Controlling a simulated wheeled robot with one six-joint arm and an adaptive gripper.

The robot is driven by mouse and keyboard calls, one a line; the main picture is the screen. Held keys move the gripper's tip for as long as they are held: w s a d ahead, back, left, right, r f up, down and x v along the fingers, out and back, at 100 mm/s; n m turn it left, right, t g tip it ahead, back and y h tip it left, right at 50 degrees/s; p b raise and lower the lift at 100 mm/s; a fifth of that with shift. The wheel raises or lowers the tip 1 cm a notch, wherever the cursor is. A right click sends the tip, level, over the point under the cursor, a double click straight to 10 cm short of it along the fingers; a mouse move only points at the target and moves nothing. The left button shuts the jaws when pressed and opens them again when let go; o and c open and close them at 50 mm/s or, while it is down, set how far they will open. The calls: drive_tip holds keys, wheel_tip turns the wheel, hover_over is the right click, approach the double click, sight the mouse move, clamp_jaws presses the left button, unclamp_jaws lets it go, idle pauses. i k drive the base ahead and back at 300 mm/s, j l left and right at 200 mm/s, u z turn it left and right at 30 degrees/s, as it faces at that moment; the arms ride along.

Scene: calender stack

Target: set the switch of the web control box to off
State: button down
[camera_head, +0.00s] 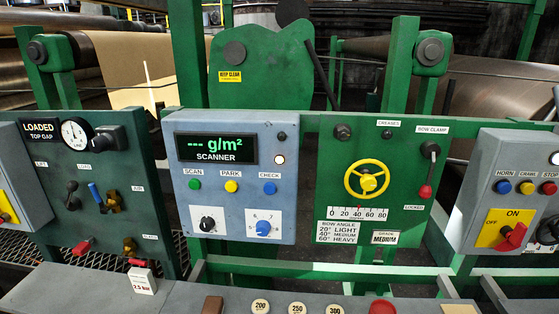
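No label reading web control is legible. A grey box (507,190) at the right edge has buttons marked HORN, CRAWL and STOP. Below them is a red rotary switch (513,237) on a yellow plate (496,232), with ON above and OFF to the left. Its handle looks slanted, up to the right; I cannot tell its exact setting. Another grey box (22,180), cut off at the left edge, shows part of a yellow plate (7,208) with red on it. I cannot tell from labels which box is the task's. My gripper is not in view.
Between them are a dark green gauge panel (95,225) with levers, a grey scanner box (230,215) with knobs, and a green panel with a yellow handwheel (367,179) and a red-tipped lever (427,175). A grey ledge with buttons (230,300) runs along the front.

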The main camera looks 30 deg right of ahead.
sight(515, 241)
drive_tip(key=z, duration=1.6)
